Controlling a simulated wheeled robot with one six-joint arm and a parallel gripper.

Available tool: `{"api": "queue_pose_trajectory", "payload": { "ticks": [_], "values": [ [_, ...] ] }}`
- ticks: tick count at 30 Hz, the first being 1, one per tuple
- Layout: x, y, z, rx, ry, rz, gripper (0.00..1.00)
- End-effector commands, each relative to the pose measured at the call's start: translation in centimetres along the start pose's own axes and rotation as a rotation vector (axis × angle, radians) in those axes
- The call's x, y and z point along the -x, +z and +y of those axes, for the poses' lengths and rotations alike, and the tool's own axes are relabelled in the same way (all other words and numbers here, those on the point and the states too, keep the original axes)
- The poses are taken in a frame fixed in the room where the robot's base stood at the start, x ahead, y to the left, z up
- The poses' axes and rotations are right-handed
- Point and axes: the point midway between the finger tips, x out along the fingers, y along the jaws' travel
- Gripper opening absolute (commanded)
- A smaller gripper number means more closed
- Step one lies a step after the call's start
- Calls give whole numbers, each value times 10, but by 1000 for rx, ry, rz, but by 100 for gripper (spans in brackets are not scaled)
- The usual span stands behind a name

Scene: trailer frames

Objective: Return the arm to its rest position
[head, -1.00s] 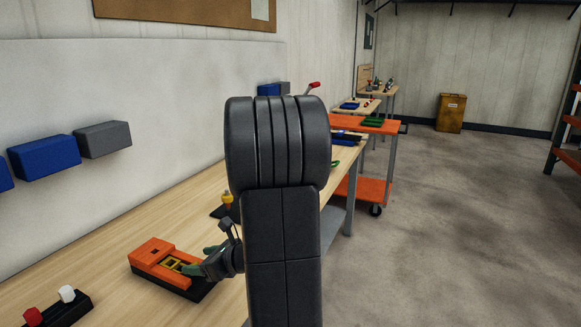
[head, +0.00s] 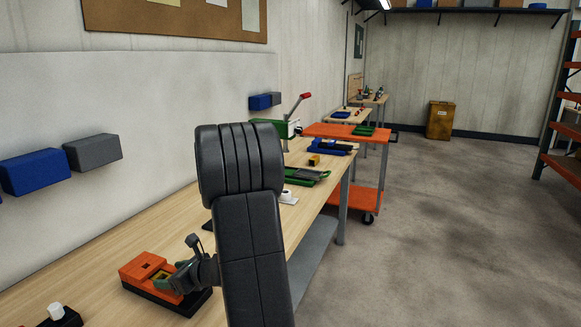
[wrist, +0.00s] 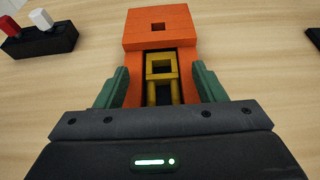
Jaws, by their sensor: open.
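My gripper (wrist: 158,88) is open in the wrist view, its green fingers apart on either side of an orange block fixture (wrist: 160,22) with a yellow square-framed piece (wrist: 161,68) in its slot. I cannot tell whether the fingers touch the fixture. In the head view my gripper (head: 172,283) is at the orange fixture (head: 142,266), which sits on a dark base on the wooden bench (head: 110,240). My dark arm hides part of the bench behind it.
A dark holder (wrist: 40,42) with red and white pegs stands left of the fixture. Farther along the bench are a green tray (head: 305,177), a white round item (head: 288,195) and a red-handled press (head: 290,118). An orange cart (head: 350,131) stands beyond. The floor at right is clear.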

Motion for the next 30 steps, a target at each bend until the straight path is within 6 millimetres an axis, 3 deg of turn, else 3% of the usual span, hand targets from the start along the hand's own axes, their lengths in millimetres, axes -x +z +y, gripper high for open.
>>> {"api": "queue_pose_trajectory", "payload": {
  "ticks": [8,30],
  "values": [
    [-3,-8,0,0,0,0,63],
    [130,-5,-2,1,-6,-4,63]
  ]
}}
